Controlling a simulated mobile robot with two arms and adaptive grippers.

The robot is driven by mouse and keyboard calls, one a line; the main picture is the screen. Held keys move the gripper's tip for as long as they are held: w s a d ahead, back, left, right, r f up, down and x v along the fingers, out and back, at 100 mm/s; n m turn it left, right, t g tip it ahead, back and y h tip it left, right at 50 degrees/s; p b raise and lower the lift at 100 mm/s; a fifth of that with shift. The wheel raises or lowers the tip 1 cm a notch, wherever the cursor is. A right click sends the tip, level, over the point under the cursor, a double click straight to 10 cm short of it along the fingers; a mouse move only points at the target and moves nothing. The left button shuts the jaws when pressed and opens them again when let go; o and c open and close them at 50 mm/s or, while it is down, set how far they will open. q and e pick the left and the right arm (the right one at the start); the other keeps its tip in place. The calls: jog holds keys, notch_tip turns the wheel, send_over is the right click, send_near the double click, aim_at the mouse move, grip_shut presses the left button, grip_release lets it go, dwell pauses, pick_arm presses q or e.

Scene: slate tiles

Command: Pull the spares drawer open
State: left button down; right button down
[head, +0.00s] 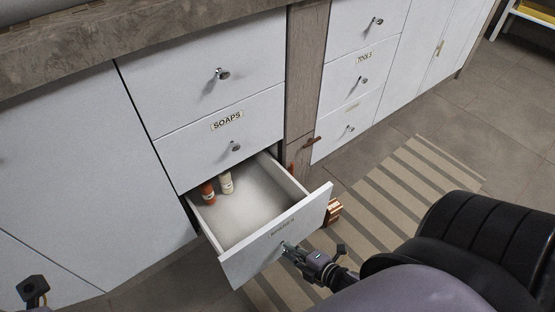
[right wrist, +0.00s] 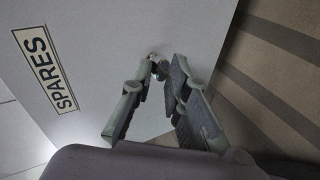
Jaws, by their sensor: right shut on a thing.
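The spares drawer (head: 262,200) is pulled well out of the white cabinet in the head view, at the lower middle. Its label SPARES (right wrist: 44,68) reads clearly in the right wrist view. Inside, near the back left, stand an orange-red bottle (head: 207,193) and a cream bottle (head: 226,183). My right gripper (head: 288,250) is at the drawer front, shut on the drawer's knob (right wrist: 155,60), which is mostly hidden between the fingers. My left gripper (head: 33,289) shows only partly at the lower left corner, away from the drawer; its jaw state is unclear.
Above it is the shut SOAPS drawer (head: 228,138). A shut TOOLS drawer (head: 358,72) is farther right. A striped rug (head: 400,185) lies on the tiled floor right of the open drawer. A copper-coloured object (head: 334,211) shows beside the drawer front.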

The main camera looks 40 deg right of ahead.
jog(key=s, duration=0.4)
jog(key=shift+s+d, duration=0.1)
jog(key=shift+s, duration=0.1)
jog(key=c, duration=1.5)
grip_release()
jog(key=shift+c, duration=0.2)
jog(key=v, duration=1.2)
